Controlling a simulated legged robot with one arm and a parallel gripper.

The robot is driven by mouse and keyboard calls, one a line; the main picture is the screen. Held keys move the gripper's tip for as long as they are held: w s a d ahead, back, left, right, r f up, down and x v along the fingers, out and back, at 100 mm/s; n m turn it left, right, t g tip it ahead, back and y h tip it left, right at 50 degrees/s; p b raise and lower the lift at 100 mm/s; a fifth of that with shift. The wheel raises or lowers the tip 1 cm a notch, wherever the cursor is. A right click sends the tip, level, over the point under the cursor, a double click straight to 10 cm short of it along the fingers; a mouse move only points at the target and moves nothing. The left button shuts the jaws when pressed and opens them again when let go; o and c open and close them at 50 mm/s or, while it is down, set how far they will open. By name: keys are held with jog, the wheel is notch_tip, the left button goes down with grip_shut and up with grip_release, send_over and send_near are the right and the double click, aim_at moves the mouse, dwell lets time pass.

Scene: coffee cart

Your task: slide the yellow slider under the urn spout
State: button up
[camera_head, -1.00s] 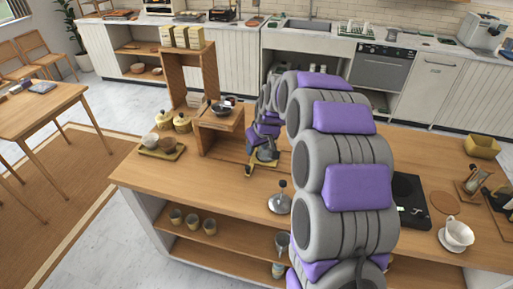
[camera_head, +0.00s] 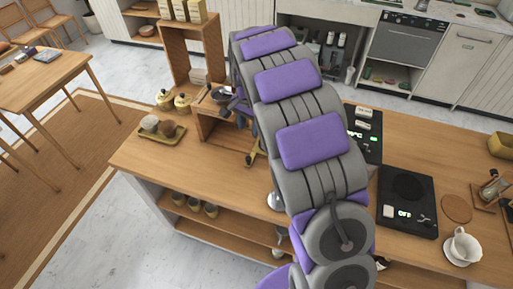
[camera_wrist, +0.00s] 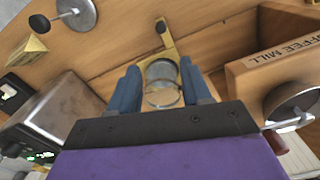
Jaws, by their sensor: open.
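The yellow slider (camera_wrist: 169,43) shows in the wrist view as a narrow yellow piece with a black knob, lying on the wooden top just beyond my fingertips. A yellow piece with a black end, likely the same slider (camera_head: 251,158), shows left of my arm in the head view. My gripper (camera_wrist: 160,66) is open, its two blue fingers pointing at the slider. A clear round glass piece (camera_wrist: 161,72) shows between the fingers; I cannot tell whether they touch it. I cannot make out the urn spout in either view.
The coffee mill (camera_wrist: 285,65) stands close on the right in the wrist view. A brown metallic box (camera_wrist: 70,105) is close on the left. A yellow pyramid (camera_wrist: 24,52) and a metal tamper (camera_wrist: 76,12) stand at upper left.

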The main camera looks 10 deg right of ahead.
notch_tip(320, 180, down, 3)
jog(key=a, duration=0.3)
jog(key=b, duration=0.2)
send_over(249, 157)
jog(key=d, duration=0.1)
notch_tip(249, 157, down, 8)
jog(key=f, duration=0.2)
jog(key=a+f, duration=0.1)
jog(key=f, duration=0.1)
jog(key=a+f, duration=0.1)
jog(key=shift+a+f, duration=0.2)
jog(key=shift+f, duration=0.2)
jog(key=shift+f+b, duration=0.2)
jog(key=shift+b, duration=0.1)
jog(key=shift+d+f, duration=0.1)
jog(key=shift+d, duration=0.9)
jog(key=shift+c, duration=0.2)
jog(key=shift+a, duration=0.85)
jog(key=c, duration=0.7)
jog(key=shift+d, duration=0.15)
grip_shut()
jog(key=shift+d, duration=0.3)
